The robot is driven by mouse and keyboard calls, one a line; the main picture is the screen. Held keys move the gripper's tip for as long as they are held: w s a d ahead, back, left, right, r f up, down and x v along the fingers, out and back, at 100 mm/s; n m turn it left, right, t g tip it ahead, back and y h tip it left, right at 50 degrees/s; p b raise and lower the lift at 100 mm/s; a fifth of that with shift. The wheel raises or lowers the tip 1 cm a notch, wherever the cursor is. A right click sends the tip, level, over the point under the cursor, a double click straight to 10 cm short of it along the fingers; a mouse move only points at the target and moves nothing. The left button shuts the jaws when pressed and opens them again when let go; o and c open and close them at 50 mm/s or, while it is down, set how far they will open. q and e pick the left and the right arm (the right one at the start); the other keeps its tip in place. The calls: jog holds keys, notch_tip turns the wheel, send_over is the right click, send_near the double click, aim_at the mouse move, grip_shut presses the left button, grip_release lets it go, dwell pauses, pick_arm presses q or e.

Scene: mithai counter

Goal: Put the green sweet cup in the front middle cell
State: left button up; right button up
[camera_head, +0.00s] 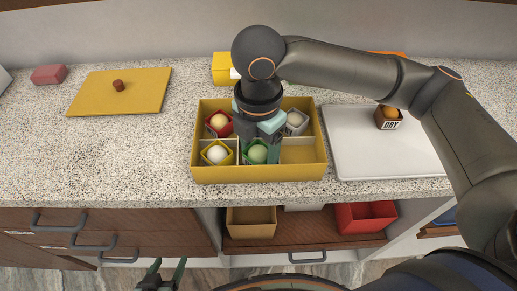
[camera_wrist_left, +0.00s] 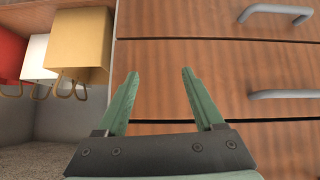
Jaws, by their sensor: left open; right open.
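The green sweet cup (camera_head: 257,153) holds a round green sweet and sits in the front middle cell of the yellow divided box (camera_head: 258,174). My right gripper (camera_head: 261,148) reaches down into the box from above. Its jaws are open, with the fingers beside the green cup; I cannot tell whether they touch it. The back middle cell is hidden behind this gripper. My left gripper (camera_head: 163,274) is open and empty, low in front of the drawers. Its two green fingers also show apart in the left wrist view (camera_wrist_left: 160,80).
A yellow cup (camera_head: 217,153) is front left, a red cup (camera_head: 219,122) back left, a grey cup (camera_head: 296,122) back right. The front right cell looks empty. A white tray (camera_head: 365,155) with a brown cup (camera_head: 389,117) stands right. A yellow lid (camera_head: 120,100) lies left.

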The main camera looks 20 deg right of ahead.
aim_at(258, 149)
notch_tip(258, 149, up, 11)
jog(key=shift+f+p, duration=0.15)
jog(key=shift+p, duration=0.9)
pick_arm(q)
jog(key=shift+s+a+r, duration=0.35)
jog(key=shift+a+r, duration=0.1)
jog(key=shift+a, duration=0.3)
pick_arm(e)
jog(key=shift+r, duration=0.7)
